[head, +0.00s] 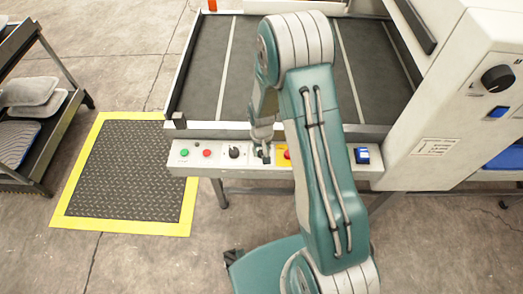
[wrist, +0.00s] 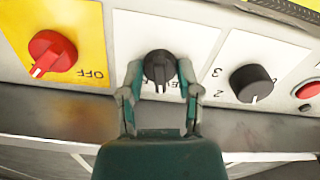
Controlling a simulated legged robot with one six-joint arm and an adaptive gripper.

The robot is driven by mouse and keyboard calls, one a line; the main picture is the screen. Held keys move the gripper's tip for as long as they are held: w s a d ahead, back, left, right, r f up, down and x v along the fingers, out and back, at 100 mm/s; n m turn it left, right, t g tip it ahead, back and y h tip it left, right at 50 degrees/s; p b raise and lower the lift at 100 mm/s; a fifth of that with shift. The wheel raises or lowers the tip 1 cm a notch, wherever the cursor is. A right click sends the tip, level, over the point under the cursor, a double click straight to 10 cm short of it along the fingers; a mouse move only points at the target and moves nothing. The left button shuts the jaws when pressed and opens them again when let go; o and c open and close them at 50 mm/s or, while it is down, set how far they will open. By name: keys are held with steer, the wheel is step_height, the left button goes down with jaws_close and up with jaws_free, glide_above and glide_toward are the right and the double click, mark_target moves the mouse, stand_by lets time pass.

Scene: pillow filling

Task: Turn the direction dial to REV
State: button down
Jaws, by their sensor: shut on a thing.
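The direction dial (wrist: 158,64) is a black knob on a white plate in the middle of the wrist view. My gripper (wrist: 159,75) is shut on it, with one finger at each side. The dial's white mark points down in that view, toward the gripper's palm. Lettering below the knob is partly hidden by the fingers, and I cannot read it fully. In the head view my gripper (head: 264,142) reaches down to the control panel (head: 255,173), where it and the arm mostly cover the dial.
A red switch (wrist: 52,52) on a yellow plate, marked OFF, sits left of the dial in the wrist view. A black numbered knob (wrist: 251,83) and a red button (wrist: 308,90) sit to its right. The head view shows a green button (head: 184,152) and blue switch (head: 362,155).

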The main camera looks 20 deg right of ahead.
mark_target(261, 151)
steer(key=n, duration=0.5)
steer(key=shift+w, duration=0.1)
steer(key=shift+n, duration=0.3)
stand_by(0.4)
steer(key=shift+c, duration=1.5)
jaws_free()
step_height(261, 151, up, 12)
steer(key=shift+a+f, duration=0.1)
